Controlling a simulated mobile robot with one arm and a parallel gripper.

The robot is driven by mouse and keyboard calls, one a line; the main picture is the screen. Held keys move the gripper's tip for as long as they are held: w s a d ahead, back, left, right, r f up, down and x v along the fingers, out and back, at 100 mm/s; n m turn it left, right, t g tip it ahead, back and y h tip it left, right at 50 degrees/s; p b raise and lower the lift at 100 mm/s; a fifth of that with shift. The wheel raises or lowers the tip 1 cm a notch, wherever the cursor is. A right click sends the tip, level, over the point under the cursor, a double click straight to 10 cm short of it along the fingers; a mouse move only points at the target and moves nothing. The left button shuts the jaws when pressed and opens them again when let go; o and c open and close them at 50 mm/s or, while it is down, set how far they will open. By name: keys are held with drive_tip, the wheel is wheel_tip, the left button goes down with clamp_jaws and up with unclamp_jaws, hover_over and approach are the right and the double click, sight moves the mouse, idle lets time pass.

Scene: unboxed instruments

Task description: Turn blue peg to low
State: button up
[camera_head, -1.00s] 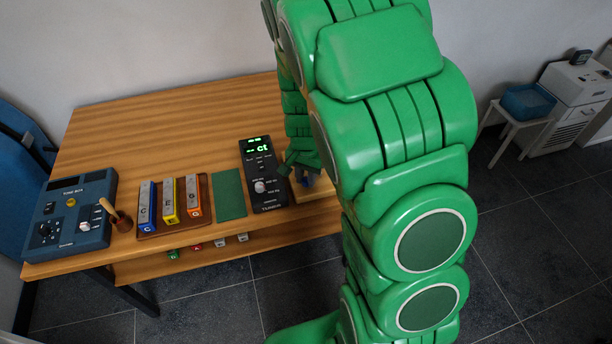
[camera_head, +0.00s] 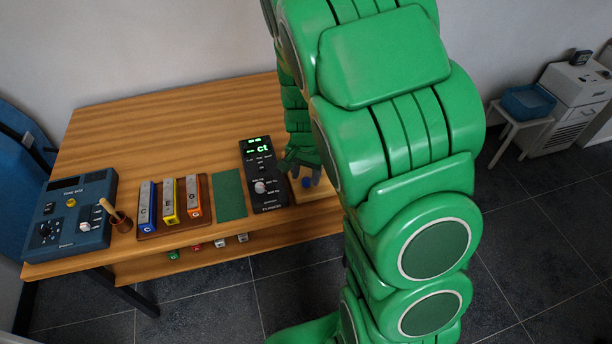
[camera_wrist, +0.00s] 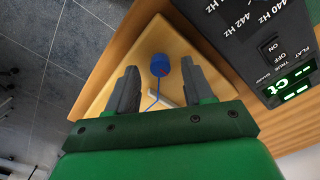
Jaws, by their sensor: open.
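The blue peg (camera_wrist: 160,65) stands on a light wooden block (camera_wrist: 143,45) at the table's front right edge. A thin blue string runs from the peg toward my gripper, beside a pale bar in the wrist view. In the head view the peg (camera_head: 307,183) is small and partly seen beside my arm. My gripper (camera_wrist: 158,80) is open, with one finger on each side of the peg and a gap to both. In the head view my gripper (camera_head: 302,165) is mostly hidden by my arm. The black tuner (camera_head: 268,195) stands left of the block, its display showing green "Ct".
Left of the tuner are a green mat (camera_head: 230,195), several coloured chime bars on a brown tray (camera_head: 183,228), a mallet holder (camera_head: 122,224) and a blue tone box (camera_head: 90,235). The back of the table (camera_head: 170,115) is clear.

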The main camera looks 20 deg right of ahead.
sight(306, 180)
wheel_tip(306, 180, up, 6)
drive_tip(key=shift+f, duration=0.25)
drive_tip(key=shift+r, duration=0.35)
drive_tip(key=shift+r, duration=0.1)
drive_tip(key=shift+s+r, duration=0.15)
drive_tip(key=shift+r, duration=0.15)
drive_tip(key=s+r+n+t, duration=0.1)
drive_tip(key=s+r+n, duration=0.2)
drive_tip(key=s+r, duration=0.4)
drive_tip(key=s+r+n, duration=0.2)
drive_tip(key=s+r, duration=0.3)
drive_tip(key=r, duration=0.5)
drive_tip(key=s+a+f+n+g, duration=0.1)
drive_tip(key=s+f+n+g, duration=0.1)
drive_tip(key=s, duration=1.5)
drive_tip(key=shift+s+a+f+n+g, duration=0.2)
drive_tip(key=shift+f+n+g, duration=0.2)
drive_tip(key=shift+f, duration=0.15)
